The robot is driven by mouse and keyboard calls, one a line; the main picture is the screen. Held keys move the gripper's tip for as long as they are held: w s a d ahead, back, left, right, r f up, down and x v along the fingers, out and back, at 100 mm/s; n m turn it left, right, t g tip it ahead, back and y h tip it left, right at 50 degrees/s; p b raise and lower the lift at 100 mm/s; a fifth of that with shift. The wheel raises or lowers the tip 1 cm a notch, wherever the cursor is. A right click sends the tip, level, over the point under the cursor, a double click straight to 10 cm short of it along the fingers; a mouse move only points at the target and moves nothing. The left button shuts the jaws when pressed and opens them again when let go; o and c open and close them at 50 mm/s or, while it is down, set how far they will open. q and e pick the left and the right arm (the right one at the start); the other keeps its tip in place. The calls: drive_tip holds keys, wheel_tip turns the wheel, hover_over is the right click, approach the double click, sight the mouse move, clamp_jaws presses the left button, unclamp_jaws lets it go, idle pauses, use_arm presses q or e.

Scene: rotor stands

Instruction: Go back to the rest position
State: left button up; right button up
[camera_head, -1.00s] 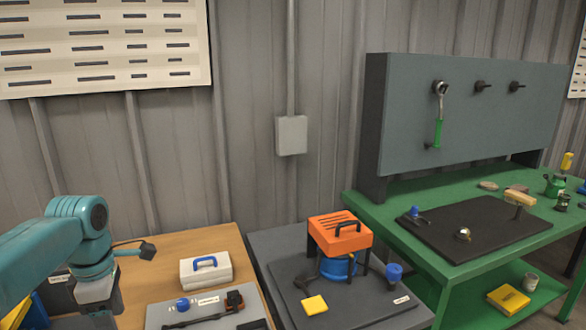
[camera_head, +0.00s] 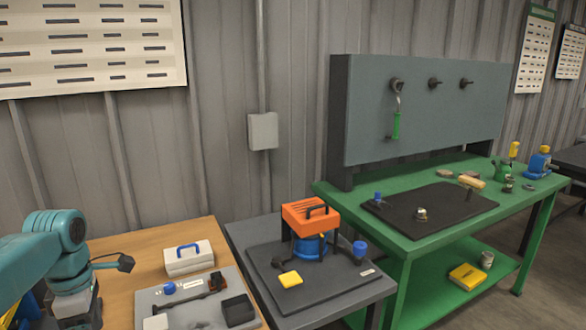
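My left arm comes in from the left edge in the head view, teal, over the wooden table (camera_head: 130,237). Its end runs down to the bottom left, and the gripper fingers cannot be made out. My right arm and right gripper are not in the picture. A rotor stand with an orange top (camera_head: 311,217) and a blue body (camera_head: 310,247) stands on the dark grey table (camera_head: 330,315). A white case with a blue handle (camera_head: 188,259) sits on the wooden table.
A green workbench (camera_head: 428,252) with a pegboard (camera_head: 425,110) stands to the right. A green-handled tool (camera_head: 396,124) hangs on the pegboard. A grey tray (camera_head: 212,311) holds small parts at the front. Floor shows at the lower right.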

use_arm(q)
drive_tip(key=s+d+f+m+g+h, duration=0.1)
drive_tip(key=d+f+m+g, duration=0.1)
drive_tip(key=d+f, duration=0.45)
drive_tip(key=s+d+f+m+g, duration=0.1)
drive_tip(key=s+d+f+g, duration=0.15)
drive_tip(key=f, duration=0.75)
drive_tip(key=s+d+f+m+t+h, duration=0.2)
drive_tip(key=s+d+f+m+h, duration=0.1)
drive_tip(key=s+d+f+m, duration=1.3)
drive_tip(key=f+m+t, duration=0.1)
drive_tip(key=w+d+f+t, duration=0.1)
drive_tip(key=f, duration=0.1)
drive_tip(key=f+m+t, duration=0.1)
drive_tip(key=shift+w+d+f+m+t+p, duration=0.2)
drive_tip(key=shift+w+f+m+t+p, duration=0.05)
drive_tip(key=shift+w+f+m+p, duration=0.1)
